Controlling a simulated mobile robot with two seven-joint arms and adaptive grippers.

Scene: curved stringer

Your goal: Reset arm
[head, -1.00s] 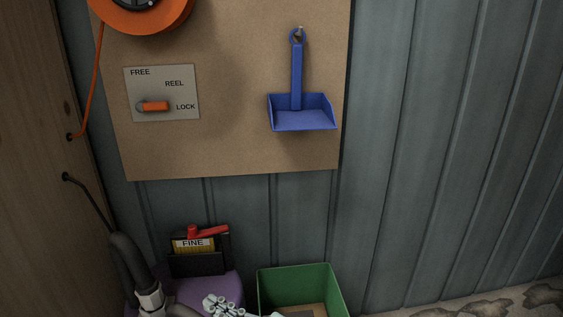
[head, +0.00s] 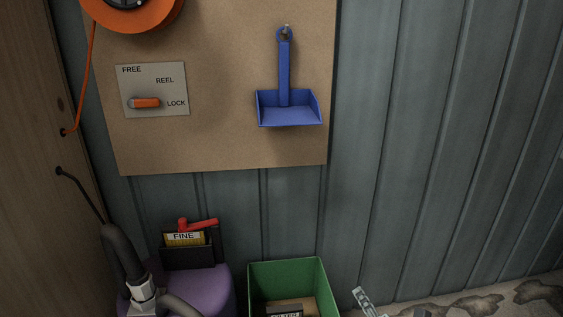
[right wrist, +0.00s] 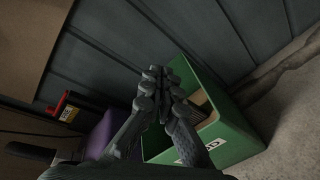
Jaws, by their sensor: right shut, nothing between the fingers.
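My right gripper (right wrist: 162,92) shows in the right wrist view with its fingers together and nothing between them. Behind it in that view is the green bin (right wrist: 240,140). In the head view only a small pale part of my right gripper (head: 365,299) shows at the bottom edge, just right of the green bin (head: 333,290); the rest is cut off by the frame. My left gripper is in neither view.
A brown board (head: 220,110) on the wall holds an orange reel (head: 150,18), a lever plate (head: 153,82) with its orange lever (head: 147,102) near LOCK, and a blue dustpan (head: 289,112).

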